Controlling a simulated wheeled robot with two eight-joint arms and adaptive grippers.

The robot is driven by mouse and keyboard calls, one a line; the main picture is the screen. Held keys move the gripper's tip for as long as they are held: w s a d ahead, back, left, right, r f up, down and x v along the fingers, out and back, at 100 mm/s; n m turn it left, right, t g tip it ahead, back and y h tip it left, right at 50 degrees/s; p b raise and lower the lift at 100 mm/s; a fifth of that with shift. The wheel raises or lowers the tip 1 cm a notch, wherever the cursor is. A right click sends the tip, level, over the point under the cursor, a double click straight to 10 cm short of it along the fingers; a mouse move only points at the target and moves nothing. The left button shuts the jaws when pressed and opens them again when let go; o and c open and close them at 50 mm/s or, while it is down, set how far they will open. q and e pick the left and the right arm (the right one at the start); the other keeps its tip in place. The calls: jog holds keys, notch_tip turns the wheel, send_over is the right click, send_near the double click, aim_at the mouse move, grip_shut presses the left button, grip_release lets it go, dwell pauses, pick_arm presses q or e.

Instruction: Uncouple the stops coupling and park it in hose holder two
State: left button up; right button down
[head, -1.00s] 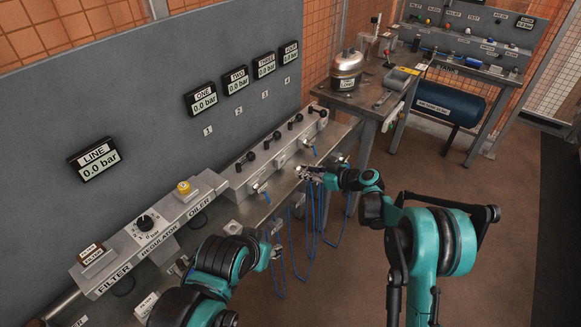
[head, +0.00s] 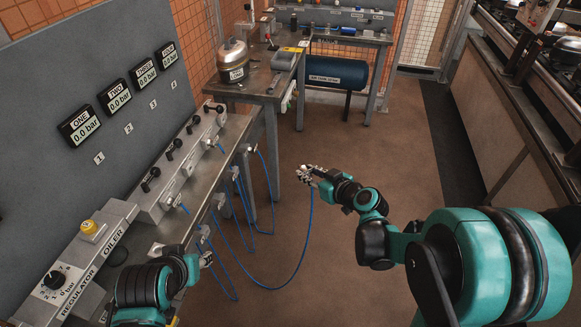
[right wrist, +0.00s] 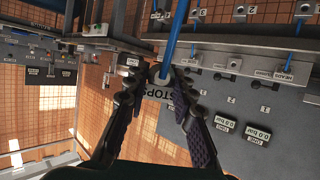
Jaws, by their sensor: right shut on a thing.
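My right gripper (head: 305,172) is out over the open floor, right of the bench, with a blue hose (head: 302,245) hanging from it and looping back to the bench. In the right wrist view its fingers (right wrist: 162,88) are shut on a grey round coupling (right wrist: 156,75), with a label reading STOPS (right wrist: 157,93) beside it and the blue hose (right wrist: 174,32) running up. My left gripper (head: 207,259) is low at the bench's front edge, small and partly hidden by its arm. Hose holders (head: 218,201) with blue hoses show along the bench front; their numbers are unreadable.
The manifold (head: 160,180) with black levers runs along the bench under gauges ONE to FOUR. A steel side table (head: 258,92) with a metal pot (head: 232,60) stands beyond. The brown floor between (head: 370,145) is clear.

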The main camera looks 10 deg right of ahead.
jog(key=w+a+f+n+g+y, duration=0.3)
jog(key=a+f+n, duration=0.1)
jog(key=a+f, duration=0.5)
jog(key=w+a+f+n+g+y+b, duration=0.1)
jog(key=w+a+f+n+g+y, duration=0.2)
jog(key=a+f, duration=0.6)
notch_tip(320, 180, down, 4)
jog(key=shift+w+a+f+n+g, duration=0.1)
jog(key=shift+w+a+n+g, duration=0.05)
jog(key=shift+w+n+g, duration=0.55)
jog(key=shift+s, duration=0.15)
send_near(223, 201)
jog(key=shift+w+a+f, duration=0.25)
jog(key=shift+a+f, duration=0.35)
jog(key=shift+f, duration=0.1)
jog(key=shift+w+a+f, duration=0.25)
jog(key=shift+a+f, duration=0.35)
jog(key=shift+f, duration=0.15)
jog(key=shift+w+a, duration=0.2)
jog(key=shift+a, duration=0.45)
jog(key=shift+w+a, duration=0.25)
jog(key=shift+a, duration=0.4)
